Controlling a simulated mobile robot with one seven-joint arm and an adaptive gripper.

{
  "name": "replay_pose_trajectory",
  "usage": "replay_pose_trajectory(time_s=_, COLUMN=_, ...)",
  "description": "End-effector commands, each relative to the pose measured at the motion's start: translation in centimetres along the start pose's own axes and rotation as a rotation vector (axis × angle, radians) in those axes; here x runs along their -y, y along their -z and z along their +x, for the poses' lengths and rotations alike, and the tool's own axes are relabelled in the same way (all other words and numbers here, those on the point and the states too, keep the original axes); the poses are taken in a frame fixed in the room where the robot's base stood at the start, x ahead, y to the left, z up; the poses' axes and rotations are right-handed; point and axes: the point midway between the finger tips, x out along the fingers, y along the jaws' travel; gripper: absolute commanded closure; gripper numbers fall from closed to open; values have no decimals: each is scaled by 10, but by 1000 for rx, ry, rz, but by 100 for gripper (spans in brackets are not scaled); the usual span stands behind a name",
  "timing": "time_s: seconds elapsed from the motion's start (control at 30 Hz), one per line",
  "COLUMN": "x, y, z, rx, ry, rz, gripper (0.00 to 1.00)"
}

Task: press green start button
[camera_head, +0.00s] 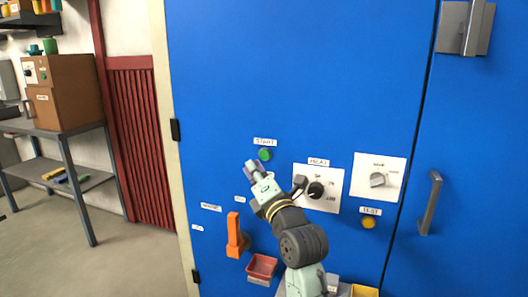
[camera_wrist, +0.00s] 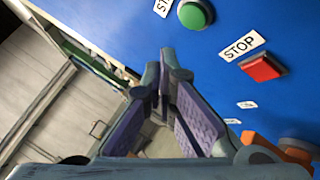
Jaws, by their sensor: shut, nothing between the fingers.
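The green start button (camera_head: 265,154) sits on the blue panel under a START label (camera_head: 265,141). It also shows at the top of the wrist view (camera_wrist: 195,14). My gripper (camera_head: 250,166) is shut and empty, with its tips just below and left of the green button in the head view. In the wrist view the fingertips (camera_wrist: 168,68) meet below and left of the button, apart from it in the picture. I cannot tell how far the tips are from the panel. A red stop button (camera_wrist: 262,68) with a STOP label lies right of the fingers; my gripper hides it in the head view.
A white plate with a black knob (camera_head: 316,190) and another with a grey knob (camera_head: 378,180) are right of my arm. A yellow button (camera_head: 368,222), an orange lever (camera_head: 236,236) and a door handle (camera_head: 430,203) are nearby. A red bin (camera_head: 262,267) stands below.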

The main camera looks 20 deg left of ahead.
Motion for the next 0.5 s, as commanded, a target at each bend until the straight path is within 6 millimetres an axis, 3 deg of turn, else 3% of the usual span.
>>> replay_pose_trajectory(time_s=0.2, x=13, y=-10, z=16, rx=0, ry=-1, rz=-1, gripper=100)
replay_pose_trajectory(time_s=0.5, x=15, y=-15, z=22, rx=0, ry=-1, rz=-1, gripper=100)
